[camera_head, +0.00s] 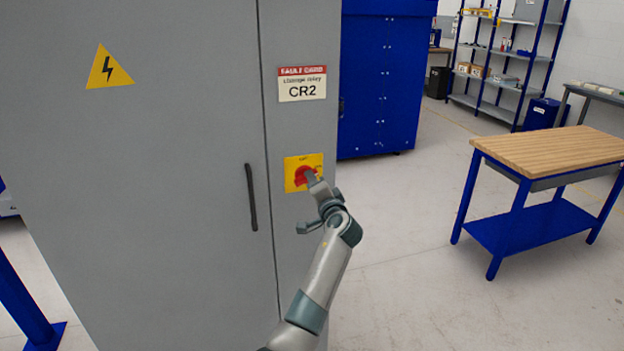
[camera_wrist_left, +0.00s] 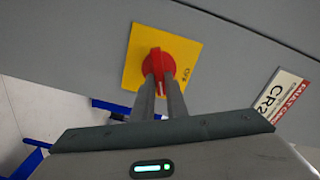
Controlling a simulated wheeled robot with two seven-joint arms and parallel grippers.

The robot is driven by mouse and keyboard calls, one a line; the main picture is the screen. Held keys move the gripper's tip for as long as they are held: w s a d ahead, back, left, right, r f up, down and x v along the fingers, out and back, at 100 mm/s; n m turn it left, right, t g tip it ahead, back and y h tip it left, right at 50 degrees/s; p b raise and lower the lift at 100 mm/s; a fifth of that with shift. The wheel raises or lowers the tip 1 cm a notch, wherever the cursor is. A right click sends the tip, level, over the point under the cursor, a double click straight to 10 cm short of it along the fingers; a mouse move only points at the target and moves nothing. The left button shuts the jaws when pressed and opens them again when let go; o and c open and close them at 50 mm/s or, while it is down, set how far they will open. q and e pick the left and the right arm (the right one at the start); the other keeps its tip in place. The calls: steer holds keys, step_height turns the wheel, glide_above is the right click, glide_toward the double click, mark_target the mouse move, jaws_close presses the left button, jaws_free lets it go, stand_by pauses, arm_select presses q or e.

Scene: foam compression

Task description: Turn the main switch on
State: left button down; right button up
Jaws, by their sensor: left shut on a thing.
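The main switch (camera_head: 305,175) is a red rotary knob on a yellow plate (camera_head: 291,182), on the right part of a grey cabinet. In the left wrist view the red knob (camera_wrist_left: 158,62) sits on the yellow plate (camera_wrist_left: 136,42), with the word OFF printed near its right side. My left gripper (camera_head: 312,180) is at the switch. In the left wrist view its two fingers (camera_wrist_left: 159,88) are shut on the knob's red handle, one on each side. The gripper hides part of the knob in the head view. My right gripper is out of view.
The grey cabinet (camera_head: 150,200) has a black door handle (camera_head: 251,197) left of the switch and a CR2 label (camera_head: 302,84) above it. A blue cabinet (camera_head: 375,90) stands behind. A wood-topped workbench (camera_head: 550,150) is at right, with clear floor between.

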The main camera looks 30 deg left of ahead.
arm_select(q)
steer(key=m+p, duration=0.2)
steer(key=m, duration=0.2)
steer(key=shift+f+m, duration=0.1)
steer(key=shift+m, duration=0.3)
steer(key=c, duration=1.8)
jaws_free()
steer(key=shift+w+f, duration=0.1)
steer(key=shift+f, duration=0.05)
steer(key=shift+o, duration=0.2)
steer(key=b+v, duration=0.6)
steer(key=v, duration=1.1)
steer(key=shift+d, duration=0.1)
